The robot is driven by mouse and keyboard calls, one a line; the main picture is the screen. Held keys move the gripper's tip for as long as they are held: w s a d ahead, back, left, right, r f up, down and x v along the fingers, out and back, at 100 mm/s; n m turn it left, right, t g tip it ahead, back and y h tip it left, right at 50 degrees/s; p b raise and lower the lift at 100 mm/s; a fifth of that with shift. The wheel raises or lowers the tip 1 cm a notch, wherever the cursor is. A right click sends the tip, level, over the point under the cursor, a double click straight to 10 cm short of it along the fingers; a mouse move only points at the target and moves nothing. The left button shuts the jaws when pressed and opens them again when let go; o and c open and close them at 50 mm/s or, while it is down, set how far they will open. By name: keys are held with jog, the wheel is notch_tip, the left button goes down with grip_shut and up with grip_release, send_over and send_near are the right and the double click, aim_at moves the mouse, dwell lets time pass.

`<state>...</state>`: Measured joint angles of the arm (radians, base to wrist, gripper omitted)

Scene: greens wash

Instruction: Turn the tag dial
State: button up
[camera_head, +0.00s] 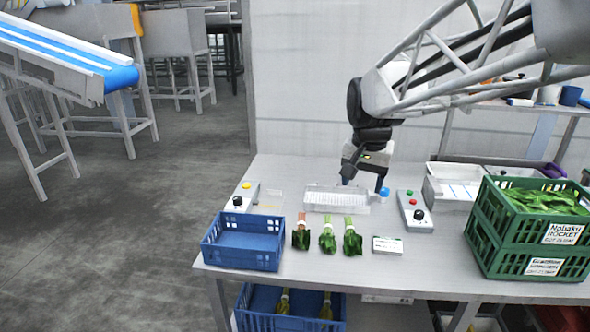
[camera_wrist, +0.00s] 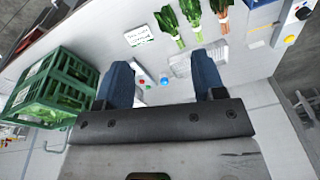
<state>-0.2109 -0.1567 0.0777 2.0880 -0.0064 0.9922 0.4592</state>
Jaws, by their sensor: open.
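Two grey control boxes with black dials stand on the table; I cannot tell which is the tag dial. The left box (camera_head: 245,195) has a yellow button and a black dial (camera_head: 238,200); this dial shows at the top right of the wrist view (camera_wrist: 303,13). The right box (camera_head: 415,212) has a green button, a red button and a black dial (camera_head: 418,214). In the wrist view the right box is partly hidden by a finger. My gripper (camera_head: 364,180) is open and empty above the table, between the boxes and nearer the right one. Its blue fingers point down.
A white ribbed tray (camera_head: 335,199) and a blue ball (camera_head: 384,192) are below my gripper. Three leafy bunches (camera_head: 327,238), a blue crate (camera_head: 242,246) and a label card (camera_head: 387,245) line the front. Stacked green crates (camera_head: 480,225) stand at the right.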

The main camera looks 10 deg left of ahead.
jog(key=w+a+f+m, duration=0.1)
jog(key=w+a+f, duration=0.1)
jog(key=w+a, duration=0.8)
jog(key=m+g, duration=0.2)
jog(key=m, duration=0.1)
send_over(237, 198)
jog(key=f, duration=1.7)
jog(key=shift+d, duration=0.3)
jog(key=shift+w+a+f, duration=0.1)
jog(key=shift+a, duration=0.15)
jog(key=shift+f, duration=0.15)
jog(key=shift+f, duration=3.8)
jog(key=c, duration=0.9)
